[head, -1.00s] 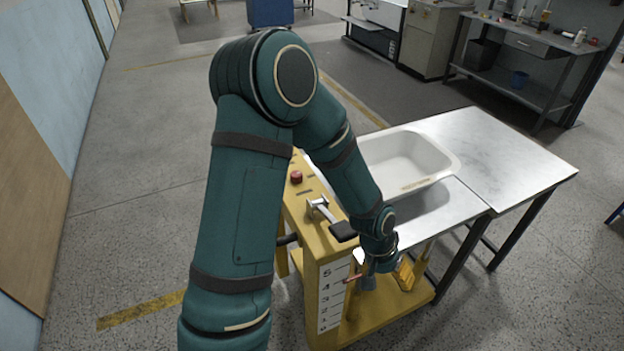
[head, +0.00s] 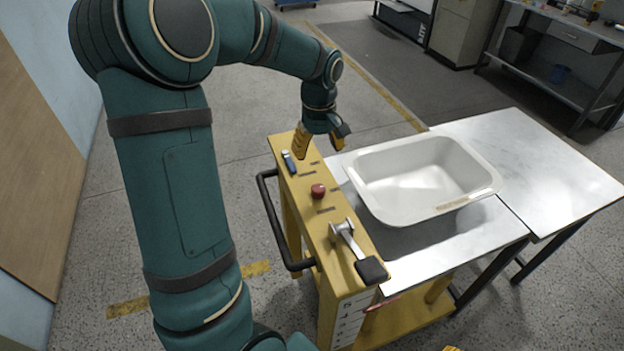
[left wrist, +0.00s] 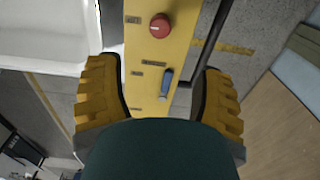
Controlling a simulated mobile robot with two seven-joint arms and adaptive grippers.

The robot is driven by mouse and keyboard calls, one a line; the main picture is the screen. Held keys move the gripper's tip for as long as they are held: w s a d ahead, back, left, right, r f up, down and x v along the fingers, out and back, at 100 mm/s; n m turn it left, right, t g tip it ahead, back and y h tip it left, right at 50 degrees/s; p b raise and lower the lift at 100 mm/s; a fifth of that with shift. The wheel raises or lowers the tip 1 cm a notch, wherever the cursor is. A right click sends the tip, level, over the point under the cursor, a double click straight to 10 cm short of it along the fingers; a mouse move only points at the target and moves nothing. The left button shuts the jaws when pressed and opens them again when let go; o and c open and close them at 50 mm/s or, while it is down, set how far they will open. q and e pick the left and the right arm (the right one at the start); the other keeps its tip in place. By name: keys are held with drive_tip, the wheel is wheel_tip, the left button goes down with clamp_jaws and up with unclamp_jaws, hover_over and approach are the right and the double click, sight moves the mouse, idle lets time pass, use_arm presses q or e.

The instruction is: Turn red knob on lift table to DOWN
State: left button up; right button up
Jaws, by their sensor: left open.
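The red knob (head: 318,191) sits on the yellow top of the lift table's column (head: 326,226), between a blue switch (head: 289,162) and a metal lever with a black grip (head: 355,252). My left gripper (head: 320,141) is open and empty at the column's far end, beyond the blue switch. In the left wrist view its yellow fingers (left wrist: 160,103) are spread on either side of the column. There the red knob (left wrist: 160,25) lies ahead of the fingers, with the blue switch (left wrist: 166,83) between them. Labels by the knob are too small to read. A yellow tip at the head view's bottom edge may be my right gripper.
A white tub (head: 420,180) stands on the metal table top (head: 480,232), right of the column. A black handle bar (head: 272,222) runs along the column's left side. Another metal table (head: 540,160) adjoins at right. Floor left of the column is clear.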

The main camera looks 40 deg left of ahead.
sight(318, 187)
use_arm(q)
wheel_tip(318, 187, down, 14)
drive_tip(key=shift+d+r+b, duration=0.15)
drive_tip(key=shift+r+b, duration=0.1)
drive_tip(key=shift+b, duration=0.65)
clamp_jaws()
